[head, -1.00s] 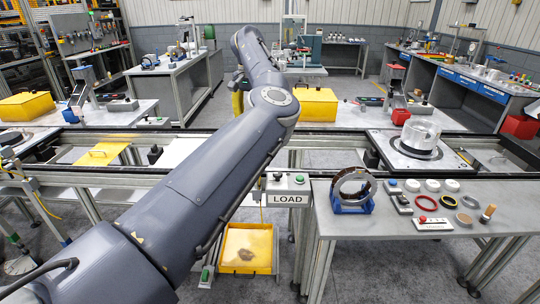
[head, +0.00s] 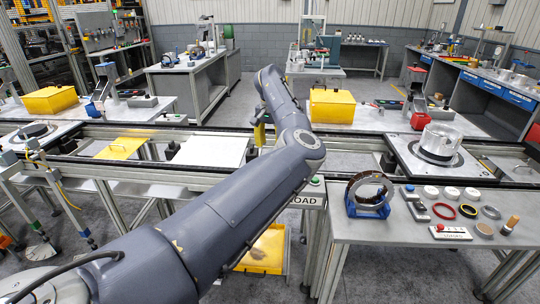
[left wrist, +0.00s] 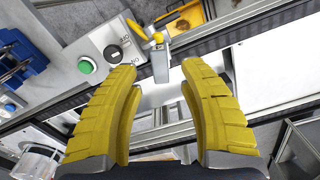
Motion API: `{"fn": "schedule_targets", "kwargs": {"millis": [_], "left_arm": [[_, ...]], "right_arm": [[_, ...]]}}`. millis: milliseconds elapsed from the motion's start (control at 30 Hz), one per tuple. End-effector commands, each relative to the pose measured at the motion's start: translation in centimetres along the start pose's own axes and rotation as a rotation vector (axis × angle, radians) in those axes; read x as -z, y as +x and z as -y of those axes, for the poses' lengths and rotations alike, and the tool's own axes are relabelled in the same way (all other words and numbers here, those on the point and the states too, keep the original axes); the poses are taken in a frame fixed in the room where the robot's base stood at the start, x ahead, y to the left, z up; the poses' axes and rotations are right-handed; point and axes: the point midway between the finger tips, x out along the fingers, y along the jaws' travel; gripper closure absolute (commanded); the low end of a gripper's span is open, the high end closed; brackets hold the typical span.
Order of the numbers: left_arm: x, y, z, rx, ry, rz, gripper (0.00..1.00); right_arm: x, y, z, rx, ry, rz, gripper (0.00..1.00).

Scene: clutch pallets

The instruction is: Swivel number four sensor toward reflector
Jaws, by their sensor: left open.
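My left gripper (head: 259,134) hangs over the conveyor's middle in the head view, its yellow fingers partly hidden by my arm. In the left wrist view the same gripper (left wrist: 155,72) has its fingers apart with nothing gripped. A small upright grey metal piece with a yellow ball-like end (left wrist: 160,60) stands beyond and between the fingertips, apart from them. It may be the sensor; no number is readable. I cannot make out which part is the reflector. My right gripper is in neither view.
A control box with a green button (left wrist: 85,65) and black selector sits left of the fingers in the wrist view. In the head view, a ring in a blue stand (head: 369,194) is on the grey front table (head: 400,232). Conveyor rails surround the gripper.

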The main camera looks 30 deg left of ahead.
Motion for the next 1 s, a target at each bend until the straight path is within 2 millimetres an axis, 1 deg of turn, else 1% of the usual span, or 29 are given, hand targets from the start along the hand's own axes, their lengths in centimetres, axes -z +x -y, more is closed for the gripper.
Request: {"fn": "schedule_targets", "kwargs": {"millis": [33,100,300,500,800,833,1000], "left_arm": [[-0.1,0.8,0.0,0.001,0.0,0.002,0.58],[-0.1,1.8,0.0,0.002,0.001,0.002,0.58],[0.0,3.6,0.0,0.001,0.002,0.001,0.58],[0.0,4.4,0.0,0.001,0.001,0.0,0.58],[0.0,4.5,0.0,0.001,0.001,0.0,0.58],[0.0,4.5,0.0,0.001,0.001,0.0,0.56],[0.0,4.5,0.0,0.001,0.001,0.0,0.75]], "right_arm": [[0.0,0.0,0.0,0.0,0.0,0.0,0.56],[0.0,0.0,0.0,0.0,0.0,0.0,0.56],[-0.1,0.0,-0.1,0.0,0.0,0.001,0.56],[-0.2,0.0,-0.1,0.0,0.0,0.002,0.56],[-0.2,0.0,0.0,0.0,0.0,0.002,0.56],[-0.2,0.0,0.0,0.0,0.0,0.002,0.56],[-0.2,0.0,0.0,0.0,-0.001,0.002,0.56]]}}
